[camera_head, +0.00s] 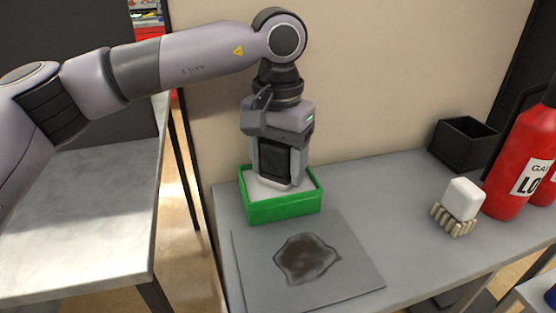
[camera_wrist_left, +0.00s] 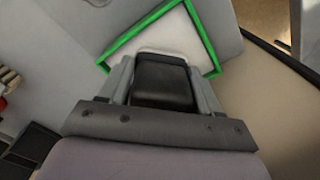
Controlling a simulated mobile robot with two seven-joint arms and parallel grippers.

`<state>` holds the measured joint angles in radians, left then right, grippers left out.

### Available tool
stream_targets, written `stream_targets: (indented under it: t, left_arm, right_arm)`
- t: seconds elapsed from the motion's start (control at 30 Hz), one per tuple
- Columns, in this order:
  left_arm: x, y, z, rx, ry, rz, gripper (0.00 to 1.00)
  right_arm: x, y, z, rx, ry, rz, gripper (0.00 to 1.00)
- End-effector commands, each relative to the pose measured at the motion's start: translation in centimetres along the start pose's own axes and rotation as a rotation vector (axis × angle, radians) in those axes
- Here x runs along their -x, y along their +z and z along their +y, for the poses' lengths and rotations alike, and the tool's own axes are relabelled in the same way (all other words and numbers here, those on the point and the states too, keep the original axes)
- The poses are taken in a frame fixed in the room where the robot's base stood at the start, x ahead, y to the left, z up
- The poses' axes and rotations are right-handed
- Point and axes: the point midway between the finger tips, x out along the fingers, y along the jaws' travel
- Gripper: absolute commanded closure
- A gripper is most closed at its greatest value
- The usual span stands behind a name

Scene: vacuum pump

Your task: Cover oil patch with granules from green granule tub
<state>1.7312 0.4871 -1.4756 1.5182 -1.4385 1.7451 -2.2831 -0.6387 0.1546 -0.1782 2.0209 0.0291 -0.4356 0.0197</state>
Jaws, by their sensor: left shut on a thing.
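A green tub (camera_head: 283,209) with pale granules inside stands on the grey bench. Its green rim also shows in the left wrist view (camera_wrist_left: 207,38). My left gripper (camera_head: 279,181) points down into the tub and is shut on a black block-like handle (camera_head: 274,160). The handle also shows between the fingers in the left wrist view (camera_wrist_left: 161,84), with a pale edge at its far end. Its lower end is hidden by the tub and fingers. The dark oil patch (camera_head: 306,258) lies on a flat grey plate just in front of the tub, uncovered.
A white-topped brush (camera_head: 462,199) with tan bristles stands on the right of the bench (camera_head: 375,185). Behind it are an open black box (camera_head: 464,142) and red cylinders (camera_head: 521,160). A wall rises behind the bench. A separate grey table (camera_head: 90,215) is at left, across a gap.

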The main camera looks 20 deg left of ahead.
Motion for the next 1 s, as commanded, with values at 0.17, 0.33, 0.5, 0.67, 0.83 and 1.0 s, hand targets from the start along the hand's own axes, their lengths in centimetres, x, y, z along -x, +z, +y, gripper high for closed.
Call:
stream_targets:
  t: [0.17,0.33,0.5,0.67,0.83,1.0]
  left_arm:
    - [-0.2,0.1,0.0,0.000,-0.001,-0.004,0.61]
    - [0.3,0.1,0.0,0.000,-0.001,-0.004,0.61]
    - [1.8,0.0,0.0,0.000,0.000,-0.003,0.61]
    - [3.1,0.0,0.0,0.000,0.000,-0.002,0.61]
    - [4.5,0.0,0.0,0.000,0.000,-0.002,0.61]
    - [5.9,0.0,0.0,0.000,0.000,-0.002,0.61]
  right_arm:
    - [0.0,-0.1,-0.1,-0.005,0.000,0.002,0.57]
    - [0.2,-0.5,-0.1,-0.010,0.001,0.003,0.57]
    - [0.9,-1.3,-0.2,-0.008,0.001,0.001,0.57]
    - [1.6,-2.1,-0.2,-0.007,0.001,0.000,0.57]
    - [2.2,-3.0,-0.2,-0.006,0.000,0.000,0.57]
    - [2.9,-3.9,-0.2,-0.006,0.000,-0.001,0.57]
